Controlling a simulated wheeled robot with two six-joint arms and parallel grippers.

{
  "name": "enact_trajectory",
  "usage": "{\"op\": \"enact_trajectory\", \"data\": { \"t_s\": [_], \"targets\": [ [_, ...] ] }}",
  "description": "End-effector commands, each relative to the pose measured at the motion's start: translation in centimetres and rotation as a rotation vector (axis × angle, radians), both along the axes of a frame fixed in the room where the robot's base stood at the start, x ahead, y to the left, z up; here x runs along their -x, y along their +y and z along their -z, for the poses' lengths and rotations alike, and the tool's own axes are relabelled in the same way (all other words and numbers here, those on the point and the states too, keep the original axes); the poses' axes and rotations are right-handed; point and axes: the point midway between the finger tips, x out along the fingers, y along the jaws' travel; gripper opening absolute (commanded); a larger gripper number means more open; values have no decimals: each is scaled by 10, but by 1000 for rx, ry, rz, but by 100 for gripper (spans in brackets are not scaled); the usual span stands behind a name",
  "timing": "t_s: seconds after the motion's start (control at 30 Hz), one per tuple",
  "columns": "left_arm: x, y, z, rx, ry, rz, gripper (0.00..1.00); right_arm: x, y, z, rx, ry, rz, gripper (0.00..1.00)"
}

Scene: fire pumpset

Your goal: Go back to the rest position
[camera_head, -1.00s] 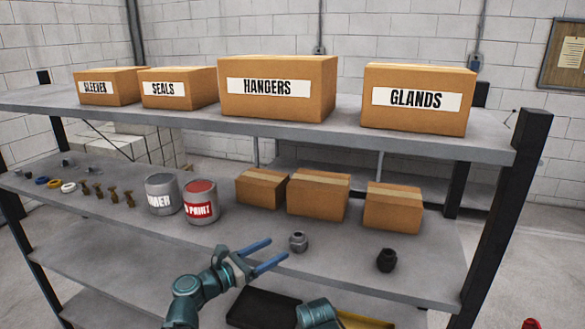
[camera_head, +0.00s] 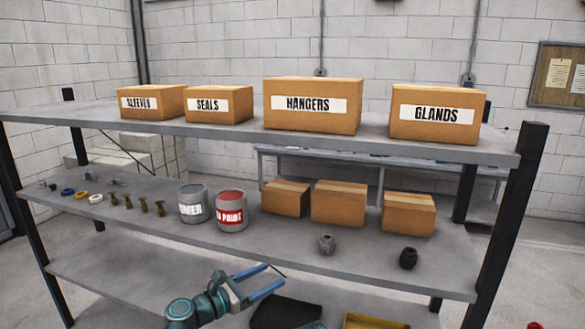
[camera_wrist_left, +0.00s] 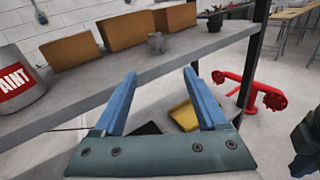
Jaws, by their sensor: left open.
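My left gripper (camera_head: 268,281) is open and empty, in front of and below the edge of the middle shelf (camera_head: 300,262). In the left wrist view its two blue fingers (camera_wrist_left: 165,100) stand apart with nothing between them. A grey fitting (camera_head: 327,244) and a black fitting (camera_head: 408,258) stand on the middle shelf, apart from the gripper. The grey fitting also shows in the left wrist view (camera_wrist_left: 157,43). My right gripper is not in view.
Paint cans (camera_head: 231,210) and small cartons (camera_head: 338,203) stand on the middle shelf. Labelled boxes, such as HANGERS (camera_head: 312,120), line the top shelf. A yellow tray (camera_head: 374,321) is low in front. Red pipework (camera_wrist_left: 248,88) stands right of the rack.

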Motion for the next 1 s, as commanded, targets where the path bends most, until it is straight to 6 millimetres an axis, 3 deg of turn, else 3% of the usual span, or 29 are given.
{"op": "enact_trajectory", "data": {
  "t_s": [0.37,0.67,0.8,1.0],
  "targets": [
    [18,-16,43,-354,-131,124,75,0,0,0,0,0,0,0],
    [52,-16,114,-894,-343,419,75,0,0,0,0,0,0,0],
    [80,5,161,-1248,-490,721,75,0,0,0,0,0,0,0],
    [113,54,200,-1588,-642,1189,75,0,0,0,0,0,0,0]
  ]
}}
